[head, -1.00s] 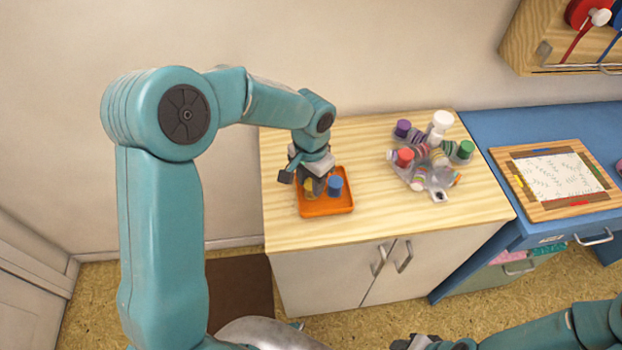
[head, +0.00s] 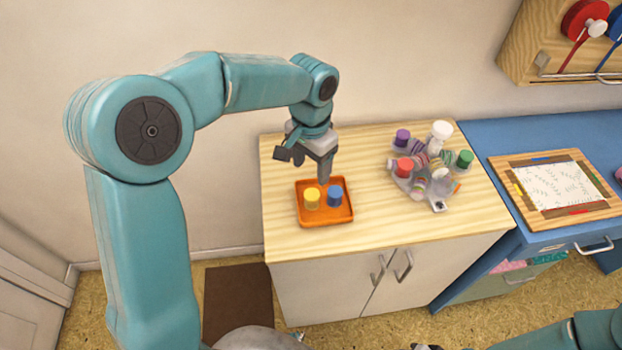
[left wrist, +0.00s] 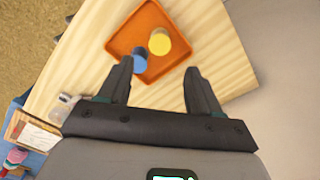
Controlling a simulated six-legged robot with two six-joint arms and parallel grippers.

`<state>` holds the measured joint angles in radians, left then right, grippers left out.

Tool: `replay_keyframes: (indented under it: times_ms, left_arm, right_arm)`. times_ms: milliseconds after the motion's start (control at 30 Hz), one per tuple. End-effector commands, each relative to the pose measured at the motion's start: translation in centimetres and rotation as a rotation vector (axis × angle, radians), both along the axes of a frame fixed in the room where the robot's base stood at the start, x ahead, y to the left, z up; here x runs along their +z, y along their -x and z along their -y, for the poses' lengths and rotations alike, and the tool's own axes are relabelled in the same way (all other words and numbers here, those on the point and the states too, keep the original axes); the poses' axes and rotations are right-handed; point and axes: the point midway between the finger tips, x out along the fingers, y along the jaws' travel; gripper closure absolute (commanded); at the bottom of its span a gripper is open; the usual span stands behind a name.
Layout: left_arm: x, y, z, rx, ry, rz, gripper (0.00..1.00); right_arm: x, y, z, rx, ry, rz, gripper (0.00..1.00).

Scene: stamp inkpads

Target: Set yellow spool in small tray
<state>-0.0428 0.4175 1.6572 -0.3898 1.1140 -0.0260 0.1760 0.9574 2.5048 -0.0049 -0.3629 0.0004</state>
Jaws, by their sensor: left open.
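The yellow spool (head: 312,198) stands upright in the small orange tray (head: 326,222). A blue spool (head: 335,196) stands in the tray just right of it. In the left wrist view the yellow spool (left wrist: 160,41), the blue spool (left wrist: 139,62) and the orange tray (left wrist: 117,45) show beyond the fingers. My left gripper (head: 324,180) is above the back of the tray, clear of both spools. Its two fingers (left wrist: 158,80) are spread with nothing between them in their grip. My right gripper is not clearly visible; only part of that arm shows at the lower right.
A clear holder with several coloured spools (head: 404,167) and a white piece (head: 441,131) stands right of the tray on the wooden cabinet top (head: 375,215). A framed board (head: 555,185) lies on the blue desk further right. The wood between tray and holder is clear.

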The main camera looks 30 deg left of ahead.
Motion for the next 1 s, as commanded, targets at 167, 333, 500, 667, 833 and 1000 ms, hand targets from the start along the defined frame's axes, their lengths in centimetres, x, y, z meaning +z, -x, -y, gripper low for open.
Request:
replay_keyframes:
  times_ms: [167,333,500,667,833,1000]
  left_arm:
    - [2.4,0.0,0.0,-0.001,-0.001,0.000,0.36]
    - [2.9,0.0,0.0,-0.001,0.000,-0.001,0.36]
    - [2.9,0.0,0.0,-0.001,0.000,-0.001,0.36]
    - [2.8,0.0,0.0,-0.001,0.000,-0.001,0.36]
    - [2.8,0.0,0.0,-0.001,0.000,-0.001,0.36]
    - [2.8,0.1,0.0,-0.001,0.000,-0.001,0.36]
  right_arm:
    - [0.2,0.0,0.0,0.000,0.000,0.000,0.57]
    - [0.2,0.0,0.0,0.000,0.000,0.000,0.57]
    - [0.2,0.0,0.0,0.000,0.000,0.000,0.57]
    - [0.2,0.0,0.0,0.000,0.000,0.000,0.57]
    - [0.2,0.0,0.0,0.000,0.000,0.000,0.57]
    - [0.2,0.0,0.0,0.000,0.000,0.000,0.57]
